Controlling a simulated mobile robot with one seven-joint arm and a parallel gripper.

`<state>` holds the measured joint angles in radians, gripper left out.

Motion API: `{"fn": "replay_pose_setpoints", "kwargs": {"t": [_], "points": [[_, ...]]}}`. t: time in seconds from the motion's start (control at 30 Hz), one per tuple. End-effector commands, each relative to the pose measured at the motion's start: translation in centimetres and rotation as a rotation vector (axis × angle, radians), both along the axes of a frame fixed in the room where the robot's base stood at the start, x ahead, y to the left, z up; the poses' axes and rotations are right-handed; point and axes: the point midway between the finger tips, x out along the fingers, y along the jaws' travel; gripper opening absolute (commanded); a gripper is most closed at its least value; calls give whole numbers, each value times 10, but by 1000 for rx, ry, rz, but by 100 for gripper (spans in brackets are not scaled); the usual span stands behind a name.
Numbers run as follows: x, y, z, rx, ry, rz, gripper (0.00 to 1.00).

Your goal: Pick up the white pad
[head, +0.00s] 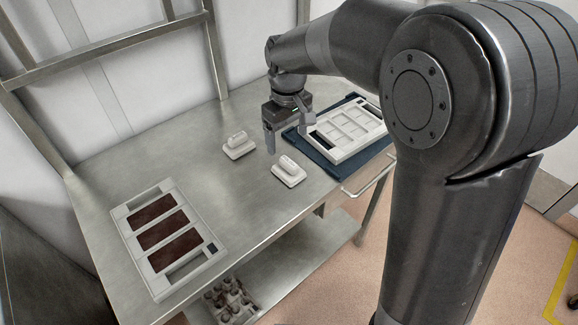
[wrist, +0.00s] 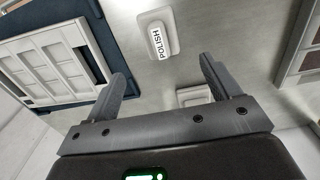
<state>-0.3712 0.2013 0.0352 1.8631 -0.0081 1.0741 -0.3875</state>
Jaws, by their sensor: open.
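Two white pads with raised handles rest on the steel table. One pad (head: 289,171) lies nearer the table's front edge; in the wrist view this pad (wrist: 168,15) carries a "POLISH" label on its handle. The other pad (head: 238,146) lies further back and left. It shows in the wrist view (wrist: 190,92), partly hidden behind my right finger, so any label on it cannot be read. My gripper (head: 288,134) is open and empty above the table, behind the labelled pad and right of the other. Its two fingers show in the wrist view (wrist: 162,72), touching neither pad.
A blue mat (head: 322,153) with a white compartmented tray (head: 345,153) lies right of my gripper. A pale mould frame (head: 196,233) with dark brown cavities lies at the table's left. A lower shelf holds a box of dark pieces (head: 232,300). Bare steel surrounds the pads.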

Motion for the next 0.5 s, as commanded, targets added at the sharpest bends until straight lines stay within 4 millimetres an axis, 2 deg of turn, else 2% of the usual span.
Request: {"fn": "replay_pose_setpoints", "kwargs": {"t": [0.3,0.5], "points": [[0,2,-44,-3,7,8,82],[0,2,-60,-1,4,7,82]]}}
